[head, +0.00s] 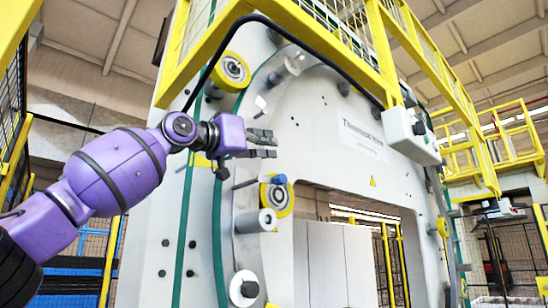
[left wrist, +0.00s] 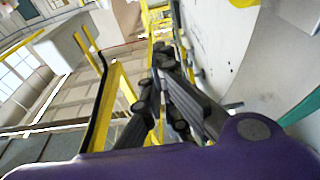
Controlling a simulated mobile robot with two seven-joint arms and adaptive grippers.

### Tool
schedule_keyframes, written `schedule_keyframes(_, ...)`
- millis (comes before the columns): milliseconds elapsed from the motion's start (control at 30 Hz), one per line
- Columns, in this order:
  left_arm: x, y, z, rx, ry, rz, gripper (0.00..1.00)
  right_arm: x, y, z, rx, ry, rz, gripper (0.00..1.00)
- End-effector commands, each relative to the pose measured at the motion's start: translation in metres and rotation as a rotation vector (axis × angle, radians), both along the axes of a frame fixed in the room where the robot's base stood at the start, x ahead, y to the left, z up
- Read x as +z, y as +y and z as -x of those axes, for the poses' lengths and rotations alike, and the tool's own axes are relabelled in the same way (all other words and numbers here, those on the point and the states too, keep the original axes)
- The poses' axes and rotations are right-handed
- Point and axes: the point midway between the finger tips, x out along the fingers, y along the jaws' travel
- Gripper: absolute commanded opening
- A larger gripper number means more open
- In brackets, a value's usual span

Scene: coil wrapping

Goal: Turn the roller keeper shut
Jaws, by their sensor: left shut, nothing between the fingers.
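My left gripper (head: 274,143) is shut and empty, reaching in from the left in front of the machine's white face. Its dark fingers (left wrist: 168,62) are close together in the left wrist view. Below the fingertips in the head view is a yellow disc (head: 288,207) with a small blue-tipped part (head: 279,179) at its upper edge. A thin dark bar points left from that part. A white roller (head: 250,222) sticks out just below. I cannot tell for certain which part is the keeper or whether it is shut. The gripper appears apart from these parts. My right gripper is not in view.
Another yellow-rimmed wheel (head: 232,70) is above my gripper. A black cable arches over my arm to a white control box (head: 410,135). A large rectangular opening lies to the right. Yellow railings (head: 400,40) run overhead. A black knob (head: 248,289) is low on the machine.

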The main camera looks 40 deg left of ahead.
Motion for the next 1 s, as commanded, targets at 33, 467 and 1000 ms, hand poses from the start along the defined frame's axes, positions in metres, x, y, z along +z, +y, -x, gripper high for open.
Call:
schedule_keyframes(33,0.0,-0.001,-0.006,0.003,0.003,-0.001,0.0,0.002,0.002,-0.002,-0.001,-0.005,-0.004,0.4)
schedule_keyframes(467,-0.007,-0.002,-0.023,-0.001,-0.003,0.002,0.0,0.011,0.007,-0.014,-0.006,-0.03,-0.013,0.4)
schedule_keyframes(1000,-0.033,-0.002,-0.021,0.0,-0.002,0.001,0.0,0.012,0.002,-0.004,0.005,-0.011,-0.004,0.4)
